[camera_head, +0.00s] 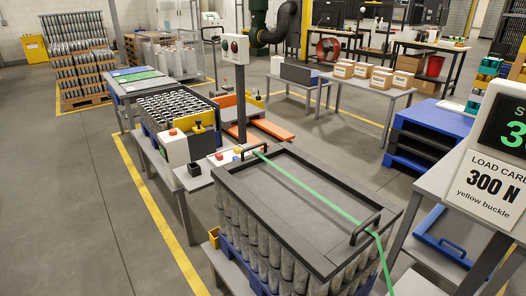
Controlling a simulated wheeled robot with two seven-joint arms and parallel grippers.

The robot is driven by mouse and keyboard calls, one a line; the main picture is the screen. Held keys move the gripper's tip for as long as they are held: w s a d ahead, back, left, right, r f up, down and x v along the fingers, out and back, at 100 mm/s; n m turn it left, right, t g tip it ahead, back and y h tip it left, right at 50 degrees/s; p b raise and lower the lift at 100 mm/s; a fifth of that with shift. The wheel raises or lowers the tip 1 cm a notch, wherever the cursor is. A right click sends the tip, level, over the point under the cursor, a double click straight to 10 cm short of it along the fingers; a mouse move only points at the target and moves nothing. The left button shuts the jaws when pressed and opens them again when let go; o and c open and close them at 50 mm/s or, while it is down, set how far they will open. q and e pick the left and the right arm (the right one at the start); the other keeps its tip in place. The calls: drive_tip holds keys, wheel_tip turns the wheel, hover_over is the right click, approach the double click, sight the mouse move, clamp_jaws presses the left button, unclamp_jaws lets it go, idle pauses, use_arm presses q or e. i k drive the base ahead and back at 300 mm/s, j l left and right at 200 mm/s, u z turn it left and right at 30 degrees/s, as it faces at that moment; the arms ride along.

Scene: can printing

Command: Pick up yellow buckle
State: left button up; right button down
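No gripper of mine shows in the head view. I cannot tell for sure which thing is the yellow buckle. A small yellow piece (238,149) sits by the far end of the grey-lidded can stack (300,225), close to red and black parts. A yellow and black object (198,127) stands beside the white box with a red button (173,148). A green strap (310,188) runs lengthwise over the lid and hangs down at the near end. A load card (490,188) at the right reads "300 N yellow buckle".
A grey table (440,180) with a blue frame (442,240) beneath stands at the right. A post with a button panel (236,50) rises behind the stack. Floor at the left is clear.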

sight(237, 150)
drive_tip(key=i+j+z, duration=0.1)
drive_tip(key=z, duration=0.3)
drive_tip(key=j+z, duration=0.5)
drive_tip(key=z, duration=0.35)
drive_tip(key=j+z, duration=0.25)
drive_tip(key=z, duration=0.15)
drive_tip(key=i+j, duration=0.05)
